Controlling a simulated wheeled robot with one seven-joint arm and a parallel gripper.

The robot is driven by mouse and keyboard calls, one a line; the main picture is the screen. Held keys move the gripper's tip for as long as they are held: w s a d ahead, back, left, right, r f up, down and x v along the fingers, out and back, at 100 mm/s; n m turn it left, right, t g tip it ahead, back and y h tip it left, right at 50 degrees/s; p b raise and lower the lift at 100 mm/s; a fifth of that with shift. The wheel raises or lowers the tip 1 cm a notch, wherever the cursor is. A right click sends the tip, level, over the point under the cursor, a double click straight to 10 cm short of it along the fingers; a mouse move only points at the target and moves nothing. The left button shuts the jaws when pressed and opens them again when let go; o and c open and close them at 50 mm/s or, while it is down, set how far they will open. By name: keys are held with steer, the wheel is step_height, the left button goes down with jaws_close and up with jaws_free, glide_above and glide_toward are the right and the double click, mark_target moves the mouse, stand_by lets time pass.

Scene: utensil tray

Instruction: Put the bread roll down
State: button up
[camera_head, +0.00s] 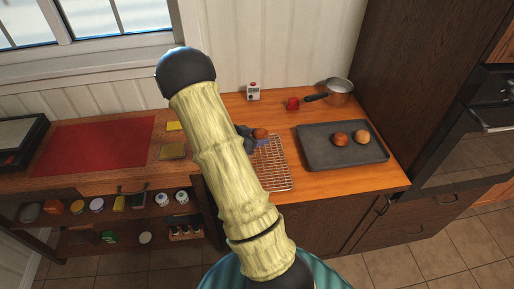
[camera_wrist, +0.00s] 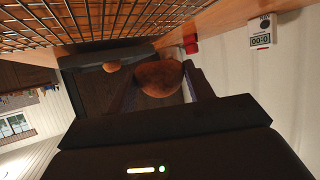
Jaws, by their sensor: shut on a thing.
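My gripper (camera_head: 256,138) is shut on a brown bread roll (camera_head: 261,133), near the far left end of the wire cooling rack (camera_head: 273,170). In the wrist view the roll (camera_wrist: 160,78) sits between the two dark fingers of my gripper (camera_wrist: 162,88). The rack's grid (camera_wrist: 60,22) fills the upper left there. I cannot tell whether the roll touches the rack. My arm hides the rack's left side in the head view. Two more rolls, one darker (camera_head: 340,139) and one lighter (camera_head: 362,137), lie on the dark baking tray (camera_head: 318,157).
A white timer (camera_head: 253,91), a small red object (camera_head: 292,103) and a saucepan (camera_head: 339,91) stand along the back of the wooden counter (camera_head: 340,187). A red mat (camera_head: 95,146) lies at the left. The counter in front of the tray is clear.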

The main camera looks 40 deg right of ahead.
steer(key=shift+f, duration=0.3)
steer(key=shift+f, duration=2.1)
steer(key=shift+f, duration=0.2)
steer(key=o, duration=0.9)
steer(key=shift+o, duration=0.2)
steer(key=shift+r, duration=0.15)
